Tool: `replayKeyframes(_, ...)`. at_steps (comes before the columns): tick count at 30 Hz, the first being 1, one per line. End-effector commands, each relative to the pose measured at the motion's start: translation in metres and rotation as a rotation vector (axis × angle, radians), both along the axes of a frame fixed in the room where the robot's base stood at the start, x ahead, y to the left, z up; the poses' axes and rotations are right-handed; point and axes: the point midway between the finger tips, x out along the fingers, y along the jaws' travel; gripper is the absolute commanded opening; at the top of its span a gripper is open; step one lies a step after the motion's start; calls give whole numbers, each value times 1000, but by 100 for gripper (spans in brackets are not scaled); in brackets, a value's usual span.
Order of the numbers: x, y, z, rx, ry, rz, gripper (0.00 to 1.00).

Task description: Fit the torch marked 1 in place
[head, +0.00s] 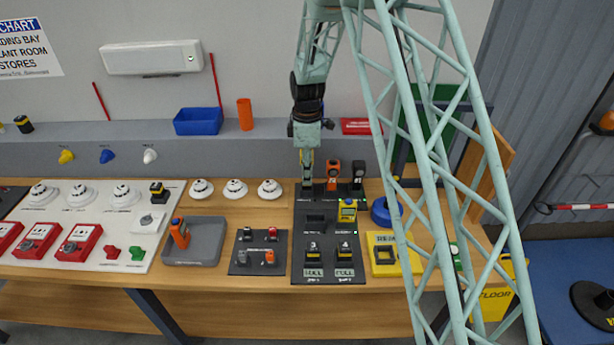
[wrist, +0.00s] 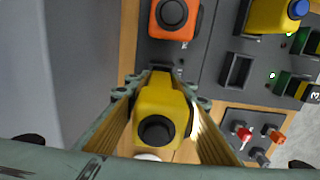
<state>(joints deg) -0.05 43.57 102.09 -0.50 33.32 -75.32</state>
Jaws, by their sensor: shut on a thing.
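My gripper (head: 307,180) is at the back left of the black board (head: 300,270), left of an upright orange torch (head: 332,172) and a black torch (head: 357,172). In the wrist view my gripper (wrist: 160,105) is shut on a yellow torch (wrist: 155,100) with a round black end. The orange torch (wrist: 172,15) is beside it. The held torch is mostly hidden in the head view. I cannot read a number on it, nor tell whether it touches the board. An empty recess (wrist: 237,70) shows in the board, also in the head view (head: 316,220).
A yellow unit with a blue top (head: 347,210) stands right of the recess. Two black-and-yellow units (head: 313,250) are at the board's front. A small switch panel (head: 242,265), grey tray (head: 196,250) and yellow frame (head: 411,264) flank it. Several detectors (head: 235,188) lie left.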

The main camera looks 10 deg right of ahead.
Motion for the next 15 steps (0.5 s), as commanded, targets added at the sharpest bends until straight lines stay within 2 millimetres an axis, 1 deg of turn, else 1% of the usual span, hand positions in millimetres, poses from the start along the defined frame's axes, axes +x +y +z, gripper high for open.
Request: replayKeyframes(15,0,0,16,0,-1,0,7)
